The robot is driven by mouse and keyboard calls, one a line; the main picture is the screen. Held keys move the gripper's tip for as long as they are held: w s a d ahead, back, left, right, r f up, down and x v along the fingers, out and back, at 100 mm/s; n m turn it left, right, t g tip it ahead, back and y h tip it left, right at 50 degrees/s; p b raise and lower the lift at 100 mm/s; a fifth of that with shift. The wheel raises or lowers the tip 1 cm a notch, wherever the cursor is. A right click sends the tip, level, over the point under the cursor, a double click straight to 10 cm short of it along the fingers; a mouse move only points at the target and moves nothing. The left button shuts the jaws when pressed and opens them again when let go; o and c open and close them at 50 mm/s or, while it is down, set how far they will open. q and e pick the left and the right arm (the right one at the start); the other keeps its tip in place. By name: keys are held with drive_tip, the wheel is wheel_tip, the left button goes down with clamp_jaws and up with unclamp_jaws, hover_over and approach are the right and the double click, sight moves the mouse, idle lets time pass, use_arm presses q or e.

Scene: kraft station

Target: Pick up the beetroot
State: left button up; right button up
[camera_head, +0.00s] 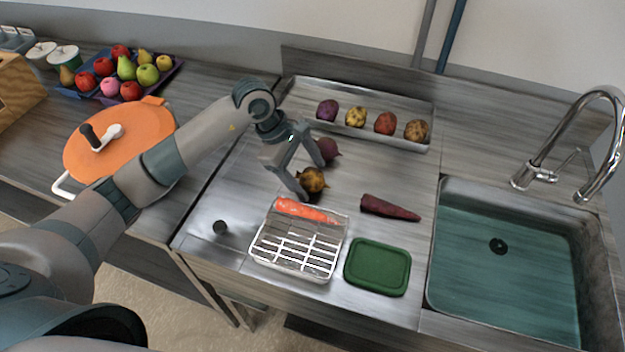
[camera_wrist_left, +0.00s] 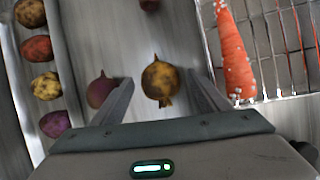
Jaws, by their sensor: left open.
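A dark purple-red beetroot (camera_head: 329,149) with a thin tail lies on the counter, partly hidden by a finger of my left gripper (camera_head: 311,181). A round brown-gold root (camera_head: 314,179), like a golden beetroot, lies just in front of it. My left gripper is open, pointing down, its fingers on either side of the brown-gold root. In the left wrist view the brown-gold root (camera_wrist_left: 160,80) shows between the fingertips with gaps at both sides. The purple-red beetroot (camera_wrist_left: 99,90) is there outside the left finger, close to it. My right gripper is not in view.
A wire basket (camera_head: 264,251) with an orange carrot (camera_head: 303,210) stands in front. A purple carrot (camera_head: 390,208) and a green lid (camera_head: 377,267) lie to the right, before the sink (camera_head: 470,250). A metal tray (camera_head: 395,142) with several roots is behind.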

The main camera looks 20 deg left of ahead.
sight(315, 172)
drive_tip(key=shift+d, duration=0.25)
use_arm(q)
drive_tip(key=c, duration=1.2)
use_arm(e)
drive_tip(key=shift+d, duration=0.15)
use_arm(q)
drive_tip(key=shift+r, duration=0.1)
